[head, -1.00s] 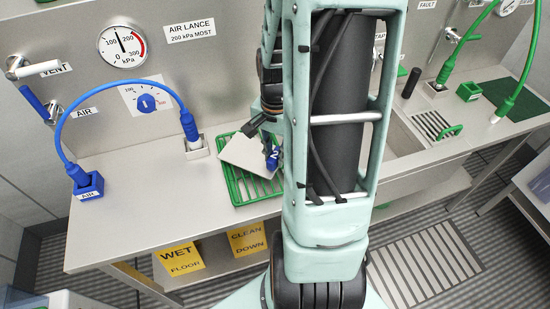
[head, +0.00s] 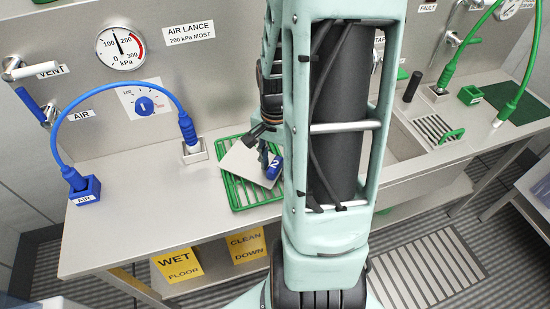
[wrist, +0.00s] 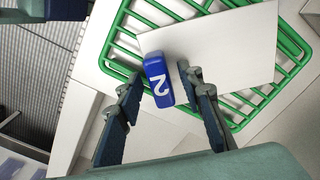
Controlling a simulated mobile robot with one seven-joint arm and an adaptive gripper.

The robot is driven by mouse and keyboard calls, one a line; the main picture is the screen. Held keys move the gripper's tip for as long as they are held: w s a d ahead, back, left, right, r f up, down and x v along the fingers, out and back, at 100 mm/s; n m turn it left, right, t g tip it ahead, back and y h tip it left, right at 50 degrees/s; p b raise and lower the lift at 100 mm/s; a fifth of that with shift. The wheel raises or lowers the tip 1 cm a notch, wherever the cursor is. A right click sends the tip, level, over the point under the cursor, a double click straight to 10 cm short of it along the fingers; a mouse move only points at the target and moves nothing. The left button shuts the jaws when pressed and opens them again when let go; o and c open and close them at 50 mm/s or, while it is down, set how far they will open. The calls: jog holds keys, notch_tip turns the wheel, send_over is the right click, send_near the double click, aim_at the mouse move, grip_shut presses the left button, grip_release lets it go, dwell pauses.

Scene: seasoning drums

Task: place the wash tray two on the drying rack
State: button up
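Wash tray two is a flat, pale plate (head: 240,159) with a blue handle (head: 273,167) marked 2. It lies on the green wire drying rack (head: 239,202), turned at an angle to the rack's bars. In the wrist view the plate (wrist: 225,45) covers part of the rack (wrist: 120,45). My gripper (wrist: 159,77) is open, its two fingers on either side of the blue handle (wrist: 158,85) with a visible gap at each side. In the head view my gripper (head: 262,145) is above the plate, partly hidden behind my arm.
A blue hose (head: 110,92) arches from the blue AIR block (head: 84,190) to a metal holder (head: 195,151), left of the rack. The bench front (head: 140,215) is clear. A sink (head: 405,145) and a slatted drain (head: 437,130) lie right of my arm.

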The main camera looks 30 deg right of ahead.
notch_tip(320, 180, up, 12)
jog(key=shift+p, duration=0.35)
jog(key=shift+r, duration=0.1)
dwell(0.4)
